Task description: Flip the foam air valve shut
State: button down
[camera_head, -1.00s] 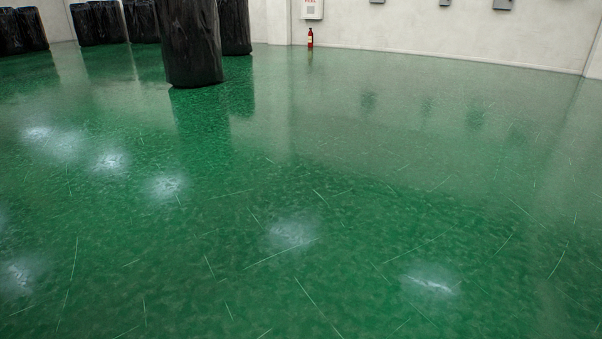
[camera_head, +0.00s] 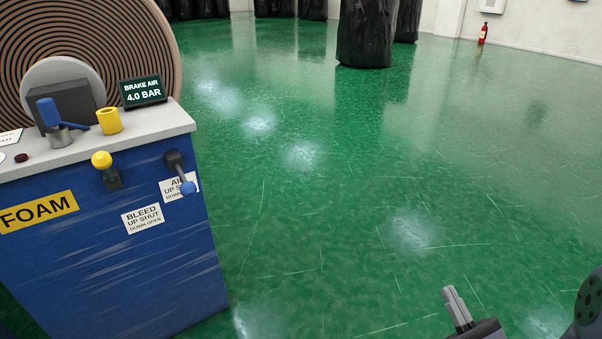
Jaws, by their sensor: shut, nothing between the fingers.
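The foam air valve (camera_head: 181,172) is on the blue front of the FOAM cabinet, near its right edge. Its dark lever points down, with a blue tip at the low end. It partly covers a label (camera_head: 168,190) reading "AIR", "UP" and "DOWN"; the rest is hidden. To its left, the bleed valve (camera_head: 107,170) has a yellow knob pointing up, above a label reading "BLEED UP SHUT DOWN OPEN". My gripper (camera_head: 449,292) is shut and empty at the bottom right, over the floor, well apart from the cabinet.
The cabinet (camera_head: 120,262) carries a large brown roll (camera_head: 120,45), a blue-handled part (camera_head: 55,115), a yellow cup (camera_head: 109,121) and a display (camera_head: 143,91) reading "BRAKE AIR 4.0 BAR". Green floor is clear to the right. Black wrapped rolls (camera_head: 366,35) and a fire extinguisher (camera_head: 482,35) stand behind.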

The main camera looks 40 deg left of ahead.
aim_at(188, 189)
jog(key=k+j+u, duration=0.1)
jog(key=j, duration=0.45)
jog(key=k+j, duration=0.15)
jog(key=j, duration=0.4)
jog(key=k+j+u, duration=0.15)
jog(key=j, duration=0.4)
jog(key=j+u, duration=0.1)
jog(key=j, duration=0.45)
jog(key=k, duration=0.05)
